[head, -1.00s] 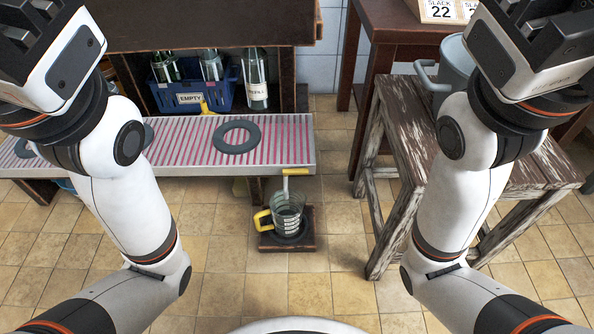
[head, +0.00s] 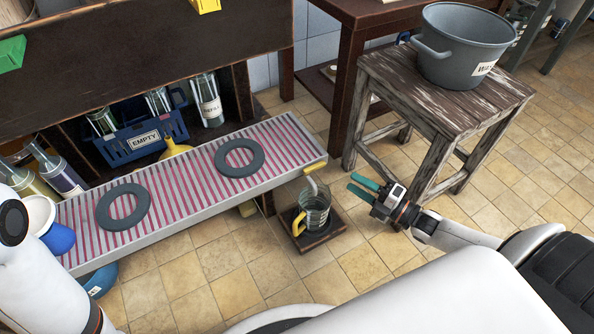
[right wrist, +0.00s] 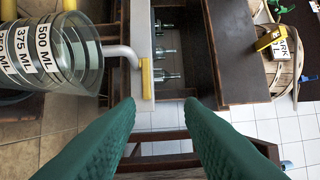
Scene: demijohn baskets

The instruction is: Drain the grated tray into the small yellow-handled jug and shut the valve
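The grated tray (head: 180,178) has red and pale stripes and bears two grey rings. At its right end a yellow valve handle (head: 316,167) sits above a grey spout (head: 311,187), which points down over the small jug (head: 318,210). The jug is clear with a yellow handle. In the right wrist view the jug (right wrist: 60,52) shows ML marks, and the yellow valve handle (right wrist: 146,78) lies crosswise to the spout. I cannot tell the liquid level. My right gripper (head: 357,186) is open and empty, right of the jug and valve, apart from both. My left gripper is out of view.
The jug stands on a low dark wooden block (head: 335,224). A worn stool (head: 390,75) with a grey pot (head: 455,55) stands to the right. A blue EMPTY crate (head: 118,150) and bottles sit behind the tray.

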